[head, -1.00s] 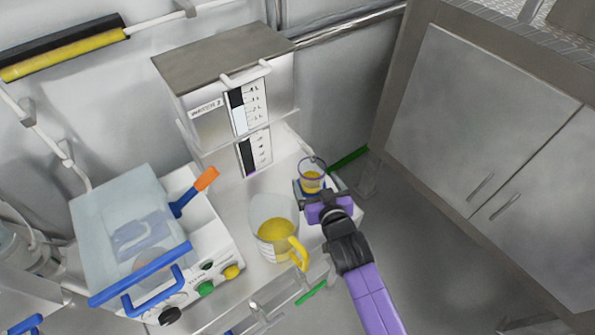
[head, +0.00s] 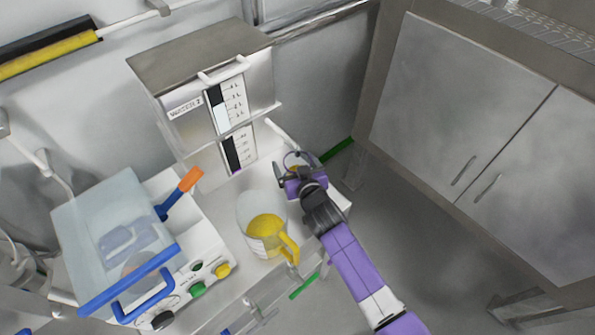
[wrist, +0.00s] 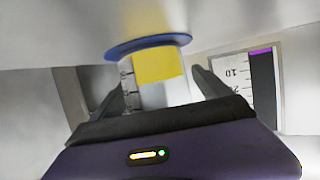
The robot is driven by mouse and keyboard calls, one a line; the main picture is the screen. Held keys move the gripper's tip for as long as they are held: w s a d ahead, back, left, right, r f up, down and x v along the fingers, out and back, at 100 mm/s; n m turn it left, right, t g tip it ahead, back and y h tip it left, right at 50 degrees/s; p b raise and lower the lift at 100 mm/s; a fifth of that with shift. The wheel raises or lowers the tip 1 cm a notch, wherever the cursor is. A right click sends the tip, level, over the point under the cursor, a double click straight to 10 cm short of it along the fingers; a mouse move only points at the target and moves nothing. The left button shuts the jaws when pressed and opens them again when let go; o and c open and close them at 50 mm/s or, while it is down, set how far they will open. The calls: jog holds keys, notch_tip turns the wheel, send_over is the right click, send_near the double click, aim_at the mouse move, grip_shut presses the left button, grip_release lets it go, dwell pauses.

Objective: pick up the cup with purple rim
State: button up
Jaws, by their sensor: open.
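The small clear cup (head: 295,155) holds something yellow and stands near the right end of the white bench, mostly hidden behind my gripper (head: 298,170) in the head view. Its thin rim looks purplish there. In the wrist view, which appears upside down, the cup (wrist: 157,72) shows a blue disc-like base, yellow contents and scale marks. My gripper's open fingers (wrist: 158,88) lie to either side of the cup's clear part. The wrist view shows a gap at the right finger; contact on the left is unclear. The rim is hidden in the wrist view.
A larger clear jug (head: 252,225) with yellow contents and a yellow handle stands just left of my gripper. A box-shaped unit (head: 190,80) with scales stands behind. A machine with a blue-edged lid (head: 115,230) is at left. Grey cabinets (head: 450,110) stand at right.

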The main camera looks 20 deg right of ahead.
grip_shut()
jog(key=shift+r, duration=0.2)
dwell(0.3)
